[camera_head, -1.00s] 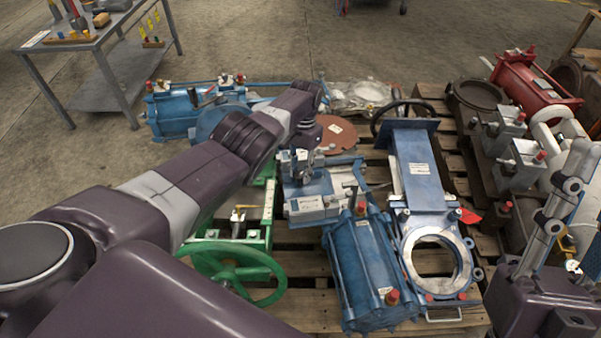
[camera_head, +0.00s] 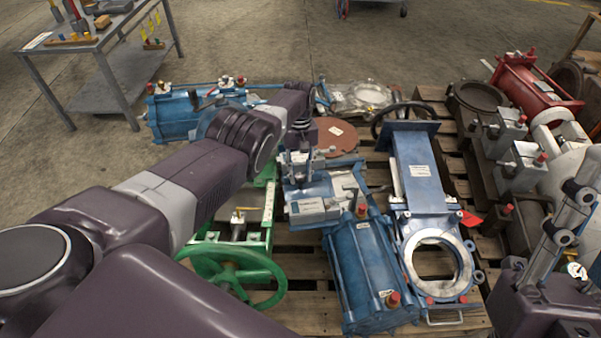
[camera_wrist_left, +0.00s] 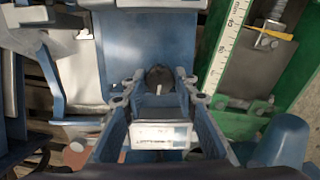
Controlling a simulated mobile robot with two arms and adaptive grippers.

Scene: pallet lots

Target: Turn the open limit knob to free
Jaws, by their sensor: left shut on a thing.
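A dark round knob (camera_wrist_left: 160,77) with a pale pointer mark shows in the left wrist view, on a blue valve body. I take it for the open limit knob; its lettering cannot be read. My left gripper (camera_head: 298,162) is over the blue valve unit (camera_head: 322,198) in the head view. In the wrist view its fingers (camera_wrist_left: 158,88) come in on both sides of the knob, and it is shut on it. The knob is hidden by my gripper in the head view. My right gripper (camera_head: 568,215) is at the right edge, away from the valve; its jaw opening is unclear.
A blue cylinder (camera_head: 372,268) and a blue gate valve (camera_head: 418,170) stand close on the pallet. A green handwheel (camera_head: 235,272) lies below my left arm. A red actuator (camera_head: 530,82) stands far right. A metal table (camera_head: 85,40) is at the upper left.

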